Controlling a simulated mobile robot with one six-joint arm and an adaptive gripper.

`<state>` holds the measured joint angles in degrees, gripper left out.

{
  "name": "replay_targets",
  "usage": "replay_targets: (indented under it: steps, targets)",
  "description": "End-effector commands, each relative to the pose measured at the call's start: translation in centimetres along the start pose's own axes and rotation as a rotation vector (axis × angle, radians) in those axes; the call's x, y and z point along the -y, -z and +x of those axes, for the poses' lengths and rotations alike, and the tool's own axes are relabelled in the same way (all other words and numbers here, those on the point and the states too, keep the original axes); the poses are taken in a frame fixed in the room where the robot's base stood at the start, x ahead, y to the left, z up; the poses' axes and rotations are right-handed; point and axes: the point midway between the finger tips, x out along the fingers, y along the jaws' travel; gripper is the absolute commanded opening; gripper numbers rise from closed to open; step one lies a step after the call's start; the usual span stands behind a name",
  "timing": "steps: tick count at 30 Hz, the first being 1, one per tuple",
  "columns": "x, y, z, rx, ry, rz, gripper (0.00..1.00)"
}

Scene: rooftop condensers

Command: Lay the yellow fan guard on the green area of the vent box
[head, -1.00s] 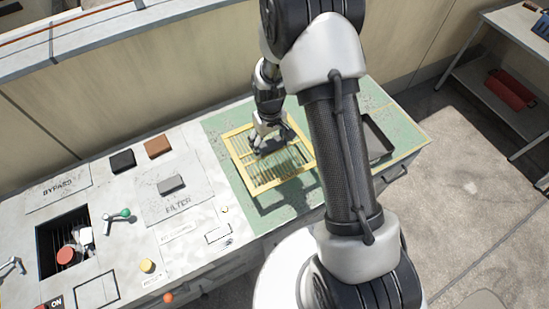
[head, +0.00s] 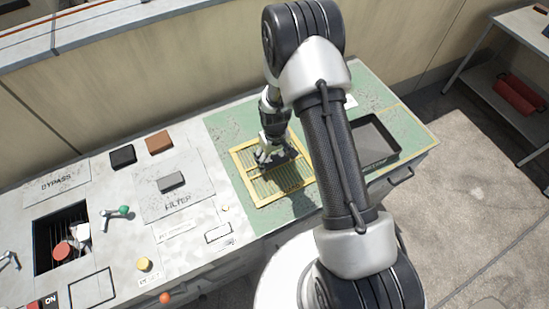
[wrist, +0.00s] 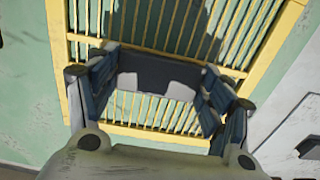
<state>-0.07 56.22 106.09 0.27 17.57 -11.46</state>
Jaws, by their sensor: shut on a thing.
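The yellow fan guard (head: 277,186) is a flat square frame with slats. My gripper (head: 272,160) is shut on it near its middle; the wrist view shows the guard's yellow bars (wrist: 155,45) around the gripper fingers (wrist: 160,82). The guard is roughly level over the left part of the green area (head: 226,122) of the vent box. I cannot tell whether it touches the surface. Part of the guard is hidden behind my gripper.
Left of the green are a grey block (head: 171,181), a brown block (head: 159,142), a black block (head: 123,157) and a green-knobbed handle (head: 123,211). Bare green surface lies around the guard.

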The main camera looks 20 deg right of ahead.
Motion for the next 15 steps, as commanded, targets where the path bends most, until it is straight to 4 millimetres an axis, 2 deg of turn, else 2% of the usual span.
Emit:
replay_targets:
  steps: [3,4,12,15]
  targets:
    - [0.0,0.01,0.32,0.0,0.0,0.0,0.37]
    - [0.0,-0.03,0.37,0.001,0.0,0.0,0.74]
    - [0.01,-0.03,0.25,0.001,0.0,0.0,0.92]
    - [0.01,-0.03,0.25,0.001,0.0,0.0,0.93]
